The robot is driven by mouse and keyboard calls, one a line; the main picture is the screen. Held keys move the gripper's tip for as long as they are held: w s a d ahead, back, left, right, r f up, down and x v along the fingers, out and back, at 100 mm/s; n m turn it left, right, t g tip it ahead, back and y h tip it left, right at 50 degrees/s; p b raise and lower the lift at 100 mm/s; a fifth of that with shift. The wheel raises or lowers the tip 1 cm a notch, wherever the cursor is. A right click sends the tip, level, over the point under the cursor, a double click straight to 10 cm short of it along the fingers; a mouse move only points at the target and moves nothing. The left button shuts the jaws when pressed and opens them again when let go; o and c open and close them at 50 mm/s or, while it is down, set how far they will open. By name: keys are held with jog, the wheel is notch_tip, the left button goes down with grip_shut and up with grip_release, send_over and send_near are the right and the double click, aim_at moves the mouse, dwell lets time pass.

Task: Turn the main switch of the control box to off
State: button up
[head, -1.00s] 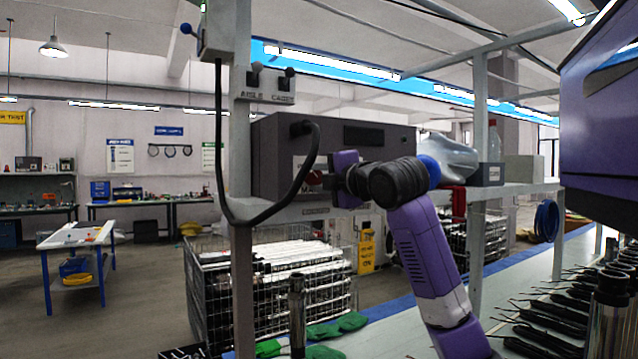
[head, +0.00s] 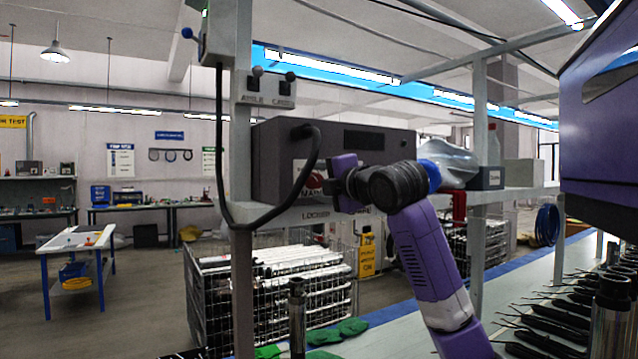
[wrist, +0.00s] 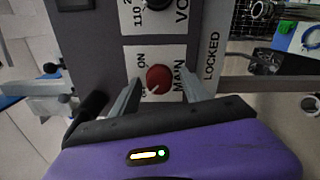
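The control box (head: 270,150) is a dark grey case on a shelf left of centre in the head view, with a thick black cable at its front. In the wrist view its main switch (wrist: 160,77) is a round red knob on a white plate (wrist: 150,52) lettered ON and MAIN. A pale mark shows near the knob's lower left edge. My gripper (wrist: 161,80) is open, with one finger on each side of the knob; gaps show and I cannot see contact. In the head view my gripper (head: 334,186) is close to the box's front and partly hides the switch.
A black knob (wrist: 152,5) sits beside the switch on a plate marked VO. The black cable (head: 275,212) loops from the box to a grey post (head: 242,270). A small grey box (head: 487,178) and wrapped bundle stand right on the shelf.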

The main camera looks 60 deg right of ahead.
jog(key=shift+s, duration=0.1)
jog(key=b+v, duration=0.2)
jog(key=v, duration=0.5)
jog(key=shift+s+a, duration=0.2)
jog(key=shift+s, duration=0.1)
dwell(0.3)
